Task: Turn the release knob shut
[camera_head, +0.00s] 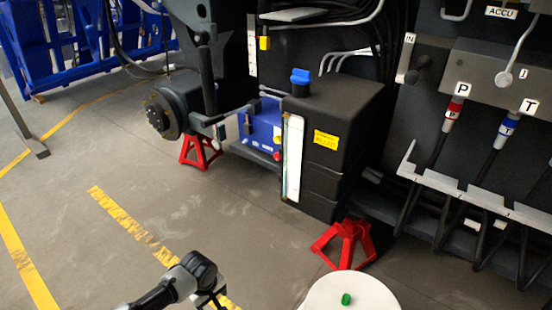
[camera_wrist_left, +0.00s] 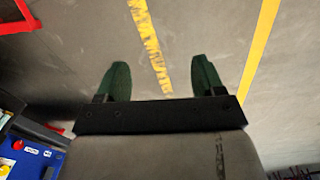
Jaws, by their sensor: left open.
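A blue box (camera_head: 260,128) with small fittings on its face is mounted at the left side of a black tank. A small red knob (camera_head: 277,155) is low on that face, with a yellow fitting (camera_head: 277,140) just above it. I cannot tell for sure which fitting is the release knob. My left gripper (camera_head: 215,298) is low over the floor at the bottom of the head view, well apart from the box. In the left wrist view its two green fingers (camera_wrist_left: 160,80) are spread with nothing between them. The blue box (camera_wrist_left: 22,158) and a red knob (camera_wrist_left: 17,145) show at the left edge there.
Red stands (camera_head: 348,242) and (camera_head: 199,150) are on the floor under the machine. A black tank (camera_head: 340,110) juts out beside the blue box. Hoses and a bracket (camera_head: 480,190) are at the right.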

